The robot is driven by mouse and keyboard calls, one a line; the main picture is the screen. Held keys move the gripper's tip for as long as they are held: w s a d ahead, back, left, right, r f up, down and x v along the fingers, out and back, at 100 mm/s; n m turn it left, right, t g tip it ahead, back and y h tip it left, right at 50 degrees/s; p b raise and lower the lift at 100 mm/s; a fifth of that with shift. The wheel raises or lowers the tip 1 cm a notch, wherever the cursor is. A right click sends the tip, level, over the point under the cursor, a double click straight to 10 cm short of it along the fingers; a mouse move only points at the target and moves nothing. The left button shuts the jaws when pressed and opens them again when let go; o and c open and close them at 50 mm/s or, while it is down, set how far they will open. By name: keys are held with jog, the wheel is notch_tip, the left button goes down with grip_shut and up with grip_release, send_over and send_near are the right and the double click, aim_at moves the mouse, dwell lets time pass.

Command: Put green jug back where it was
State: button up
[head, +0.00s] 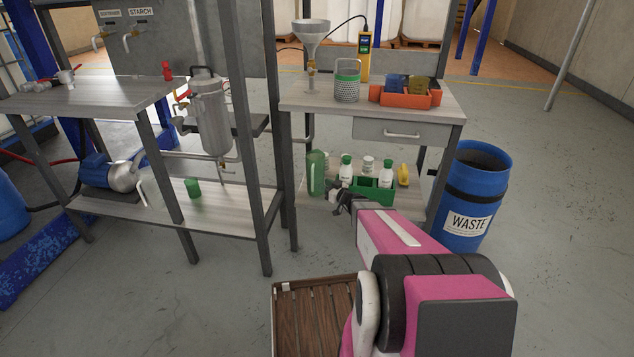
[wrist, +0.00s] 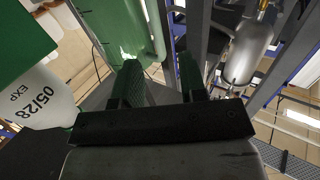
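A tall green jug (head: 316,172) stands upright on the lower shelf of the right-hand bench, at its left end. It shows large and translucent in the wrist view (wrist: 125,25), just past the fingertips and mostly to the left of the gap. My gripper (head: 343,203) is low in front of that shelf, a little right of the jug. In the wrist view my gripper (wrist: 160,72) has its two fingers apart with nothing seen between them. I cannot tell whether a fingertip touches the jug. A small green cup (head: 193,188) stands on the left bench's lower shelf.
A green caddy (head: 374,196) with white bottles (head: 346,172) sits close right of my gripper; a bottle (wrist: 40,98) fills the wrist view's left. A bench leg (head: 283,140) stands left of the jug. A blue waste barrel (head: 471,190) stands right.

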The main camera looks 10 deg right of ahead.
jog(key=s+a+r+g, duration=0.1)
jog(key=s+a+g, duration=0.15)
jog(key=s, duration=0.25)
jog(key=s+a+r+g+h, duration=0.1)
jog(key=s+a+g, duration=0.1)
jog(key=s+g, duration=0.3)
jog(key=s+a+r+g, duration=0.1)
jog(key=s+a+g, duration=0.15)
jog(key=s, duration=0.35)
jog(key=s+d+r+m+g+h, duration=0.4)
jog(key=s+d+m+h, duration=0.3)
jog(key=s+h, duration=0.3)
jog(key=shift+s+m, duration=0.3)
jog(key=shift+s, duration=0.55)
jog(key=shift+a, duration=0.15)
